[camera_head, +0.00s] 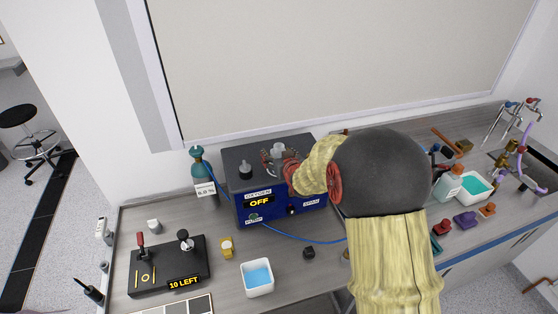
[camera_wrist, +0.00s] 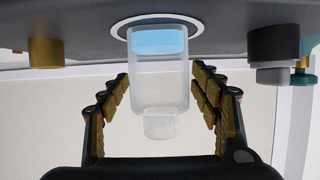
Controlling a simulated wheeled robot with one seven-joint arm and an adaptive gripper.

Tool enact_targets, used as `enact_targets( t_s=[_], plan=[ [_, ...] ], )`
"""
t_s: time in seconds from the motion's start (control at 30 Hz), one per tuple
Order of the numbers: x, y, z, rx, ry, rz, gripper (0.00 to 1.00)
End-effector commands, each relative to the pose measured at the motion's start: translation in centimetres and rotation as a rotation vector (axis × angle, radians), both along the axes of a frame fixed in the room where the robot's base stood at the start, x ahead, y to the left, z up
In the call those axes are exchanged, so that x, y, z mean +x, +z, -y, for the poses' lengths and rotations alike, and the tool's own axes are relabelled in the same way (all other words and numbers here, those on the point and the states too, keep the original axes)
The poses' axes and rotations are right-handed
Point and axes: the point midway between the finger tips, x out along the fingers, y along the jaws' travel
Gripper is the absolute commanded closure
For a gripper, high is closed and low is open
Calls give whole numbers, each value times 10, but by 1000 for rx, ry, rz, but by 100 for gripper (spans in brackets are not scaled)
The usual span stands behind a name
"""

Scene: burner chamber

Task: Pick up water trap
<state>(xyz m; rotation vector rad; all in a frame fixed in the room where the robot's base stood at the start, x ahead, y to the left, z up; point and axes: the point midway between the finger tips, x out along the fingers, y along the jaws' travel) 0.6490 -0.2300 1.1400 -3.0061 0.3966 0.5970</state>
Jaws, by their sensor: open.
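The water trap, a clear cup with a narrower stub and blue liquid, shows in the wrist view (camera_wrist: 160,85). It sits in a white ring on a dark surface and also shows at the top of the blue oxygen analyzer (camera_head: 262,206) in the head view, as a pale piece (camera_head: 278,148). My gripper (camera_wrist: 161,76) is open, with one finger on each side of the trap and visible gaps between. In the head view my gripper (camera_head: 280,160) is over the analyzer's top, and my arm partly hides that area.
A dark knob (camera_head: 245,169) stands left of the trap on the analyzer. A teal gas bottle (camera_head: 198,172) is at its left. A water tub (camera_head: 257,278) and black switch box (camera_head: 168,265) stand in front. Sink taps (camera_head: 519,150) are far right; a wall panel rises behind.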

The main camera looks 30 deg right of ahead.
Motion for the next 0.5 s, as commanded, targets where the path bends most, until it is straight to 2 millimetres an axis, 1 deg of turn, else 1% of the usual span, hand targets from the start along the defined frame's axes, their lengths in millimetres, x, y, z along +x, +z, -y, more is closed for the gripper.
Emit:
enact_targets(
  t_s=[0.03,0.1,0.2,0.47,0.5],
  plan=[
    [6,-5,2,1,1,-2,36],
    [14,-7,3,1,1,-1,36],
    [20,-9,5,-1,1,0,36],
    [21,-9,6,-1,1,0,36],
    [21,-9,6,-1,1,0,38]
  ],
)
